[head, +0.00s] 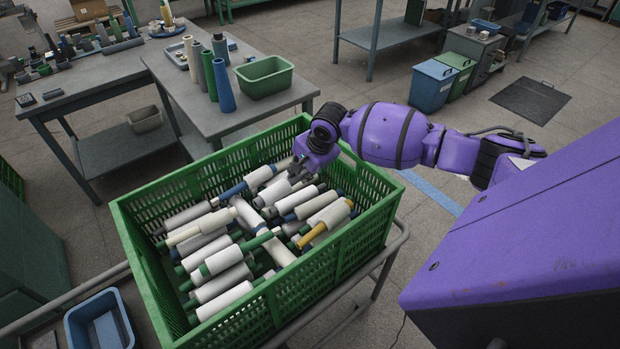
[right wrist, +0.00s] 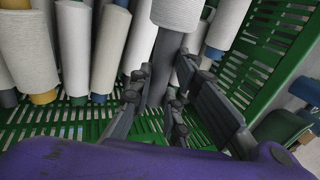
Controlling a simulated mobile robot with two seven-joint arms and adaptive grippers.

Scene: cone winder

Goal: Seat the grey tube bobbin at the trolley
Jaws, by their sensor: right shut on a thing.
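My right gripper (head: 294,172) reaches down into the green crate on the trolley (head: 385,255), near its far side. In the right wrist view its fingers (right wrist: 160,100) are shut on a grey tube bobbin (right wrist: 158,82), one finger on each side of the bare grey tube. White yarn (right wrist: 178,12) is wound on the tube beyond the fingers. In the head view the fingers and neighbouring bobbins partly hide it, and I cannot tell whether it touches the bobbins around it. My left gripper is not in view.
The green crate (head: 152,262) holds many white-yarn bobbins with blue, green, grey and yellow tubes, lying close together. A grey table (head: 205,115) behind it carries cones and a green bin (head: 264,76). A blue tray (head: 100,320) is at lower left. Open floor lies behind my arm.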

